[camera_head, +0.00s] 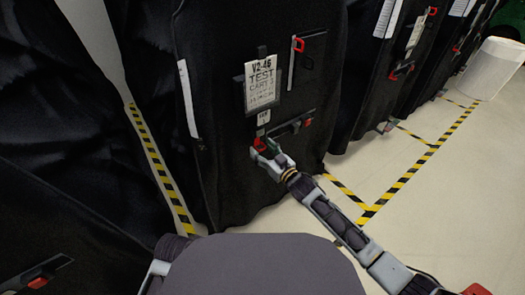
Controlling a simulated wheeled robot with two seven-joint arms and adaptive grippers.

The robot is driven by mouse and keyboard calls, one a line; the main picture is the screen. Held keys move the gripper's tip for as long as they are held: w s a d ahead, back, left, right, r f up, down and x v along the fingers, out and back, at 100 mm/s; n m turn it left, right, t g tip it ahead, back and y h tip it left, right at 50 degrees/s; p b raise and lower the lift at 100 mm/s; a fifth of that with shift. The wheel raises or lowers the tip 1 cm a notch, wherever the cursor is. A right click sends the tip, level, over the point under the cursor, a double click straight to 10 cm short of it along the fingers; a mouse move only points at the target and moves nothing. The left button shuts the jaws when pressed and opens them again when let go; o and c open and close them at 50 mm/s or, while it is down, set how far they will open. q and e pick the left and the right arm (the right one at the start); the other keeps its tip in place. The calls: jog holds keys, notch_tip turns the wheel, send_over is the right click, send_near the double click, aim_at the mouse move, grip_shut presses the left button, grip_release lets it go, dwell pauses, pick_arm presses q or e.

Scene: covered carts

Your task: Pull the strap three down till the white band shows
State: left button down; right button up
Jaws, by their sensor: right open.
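A cart under a black cover (225,150) stands in the middle. Its front carries a vertical strap (292,65) with a red end near the top right. Lower down is a slanted dark strap (288,128), with red at its right end and a red piece (259,144) at its left end. I cannot tell which is strap three, and no white band can be made out on either. My right gripper (268,153) is open at the lower red piece, overlapping it in view; contact is unclear. My left gripper is not in view.
A white label reading V2-46 TEST CART (261,82) hangs above a small tag (263,117). Other black-covered carts stand left and right. Yellow-black tape (409,177) marks the pale floor, which is clear at right. A white bin (492,70) stands at the far right.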

jog(key=shift+w+a, duration=0.15)
jog(key=shift+w, duration=0.05)
grip_shut()
dwell(0.5)
